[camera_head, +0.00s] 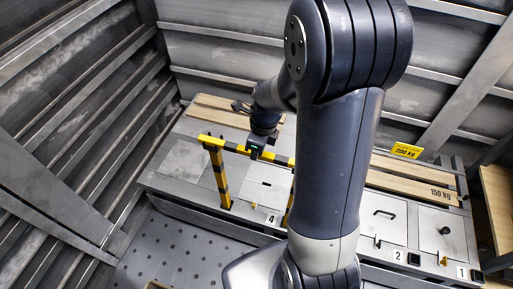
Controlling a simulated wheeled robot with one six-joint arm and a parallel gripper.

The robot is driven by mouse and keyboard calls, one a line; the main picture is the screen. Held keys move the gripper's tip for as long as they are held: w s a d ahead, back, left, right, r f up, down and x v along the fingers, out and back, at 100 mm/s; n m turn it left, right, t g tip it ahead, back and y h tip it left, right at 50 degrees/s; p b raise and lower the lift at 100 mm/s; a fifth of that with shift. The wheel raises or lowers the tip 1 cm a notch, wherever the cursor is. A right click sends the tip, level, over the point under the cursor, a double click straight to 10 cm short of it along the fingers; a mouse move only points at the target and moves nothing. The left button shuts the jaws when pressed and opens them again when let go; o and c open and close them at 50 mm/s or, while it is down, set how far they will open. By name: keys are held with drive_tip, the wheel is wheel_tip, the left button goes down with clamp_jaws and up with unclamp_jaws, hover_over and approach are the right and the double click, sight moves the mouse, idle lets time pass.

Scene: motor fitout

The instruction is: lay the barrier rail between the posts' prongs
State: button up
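The barrier rail (226,145) is a yellow-and-black striped bar. It runs across from the left post's top toward the right, and its right part passes behind my arm. The left post (221,182) is striped and stands upright at the workbench's front. The right post (290,207) is mostly hidden by my arm. My gripper (255,151), dark with a small green light, is at the rail's middle, and the rail shows on both sides of it. Its fingers are too small and covered to tell open from shut. The prongs cannot be made out, nor whether the rail sits between them.
The metal workbench (186,168) carries wooden boards (405,181) at the back and a yellow 200 kg sign (407,150). Numbered panels with handles and small fittings line the right front. Ribbed metal walls close in left and behind. Perforated floor (170,245) lies open at front left.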

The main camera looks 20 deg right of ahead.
drive_tip(key=o, duration=0.5)
drive_tip(key=r, duration=0.3)
drive_tip(key=d+r, duration=0.1)
drive_tip(key=r, duration=0.3)
drive_tip(key=s+r, duration=0.1)
drive_tip(key=r, duration=0.2)
drive_tip(key=shift+d+r, duration=0.15)
drive_tip(key=shift+r, duration=0.2)
drive_tip(key=f, duration=0.3)
drive_tip(key=a+f, duration=0.1)
drive_tip(key=f, duration=0.3)
drive_tip(key=w+f, duration=0.1)
drive_tip(key=f, duration=0.2)
drive_tip(key=shift+a+f, duration=0.15)
drive_tip(key=shift+f, duration=0.2)
drive_tip(key=shift+r, duration=0.15)
